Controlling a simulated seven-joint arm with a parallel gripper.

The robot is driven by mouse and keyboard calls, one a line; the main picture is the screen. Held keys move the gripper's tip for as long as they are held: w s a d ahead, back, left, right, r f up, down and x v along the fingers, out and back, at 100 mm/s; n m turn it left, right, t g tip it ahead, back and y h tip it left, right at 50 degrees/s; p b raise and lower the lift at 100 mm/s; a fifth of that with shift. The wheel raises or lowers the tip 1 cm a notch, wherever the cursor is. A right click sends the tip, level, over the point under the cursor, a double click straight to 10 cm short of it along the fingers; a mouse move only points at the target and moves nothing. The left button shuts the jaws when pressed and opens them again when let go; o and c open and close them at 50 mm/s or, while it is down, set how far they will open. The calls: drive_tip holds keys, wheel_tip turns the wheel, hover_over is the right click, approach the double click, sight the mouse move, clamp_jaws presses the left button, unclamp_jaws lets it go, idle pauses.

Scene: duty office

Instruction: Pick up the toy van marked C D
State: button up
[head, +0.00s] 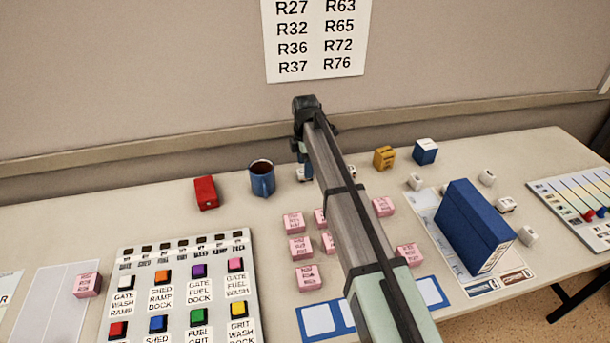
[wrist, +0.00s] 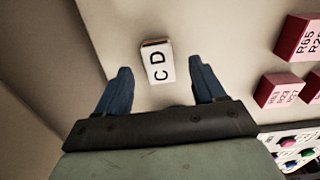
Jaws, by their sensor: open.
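The toy van marked C D (wrist: 158,64) is a small white block with a dark reddish end. In the wrist view it lies ahead of my gripper (wrist: 160,68), between the lines of the two blue fingers. The fingers are spread, with a gap on both sides of the van, and hold nothing. In the head view my gripper (head: 303,158) points down near the back of the table, right of the mug. A small white piece (head: 304,175) shows below it, partly hidden by my arm; its lettering cannot be read there.
A blue mug (head: 262,180) and a red block (head: 206,193) stand to the left. Several pink marked blocks (head: 294,223) lie in front, partly behind my arm. A yellow block (head: 385,157), a blue-and-white block (head: 425,151) and a large blue box (head: 472,225) stand right.

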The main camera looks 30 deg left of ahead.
wheel_tip(320, 180, down, 4)
drive_tip(key=shift+r, duration=0.25)
drive_tip(key=c, duration=1)
